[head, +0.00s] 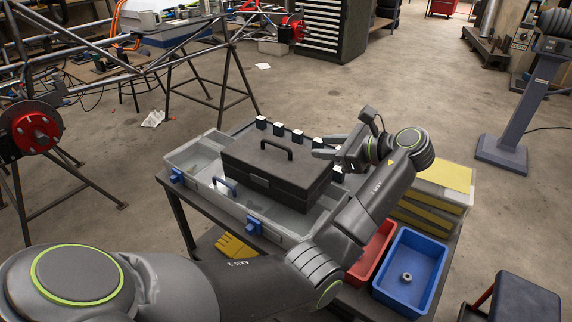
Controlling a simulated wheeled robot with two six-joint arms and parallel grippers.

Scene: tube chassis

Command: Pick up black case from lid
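The black case (265,152) is a dark box with a handle on its top and a latch handle on its front. It sits upright in the grey, tray-like lid (232,208), which has blue latches along its near side. My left gripper (320,149) is at the case's right end, near its upper edge, fingers pointing left. Its fingers look apart, with nothing seen between them. I cannot tell whether they touch the case. The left forearm covers the lid's right corner. My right gripper is not in view.
The lid rests on a dark cart. A red bin (372,254) and a blue bin (412,266) holding a small ring part stand at its right. A yellow-topped container (443,175) is behind them. Yellow gloves (236,246) lie below. A tube chassis (205,78) stands left.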

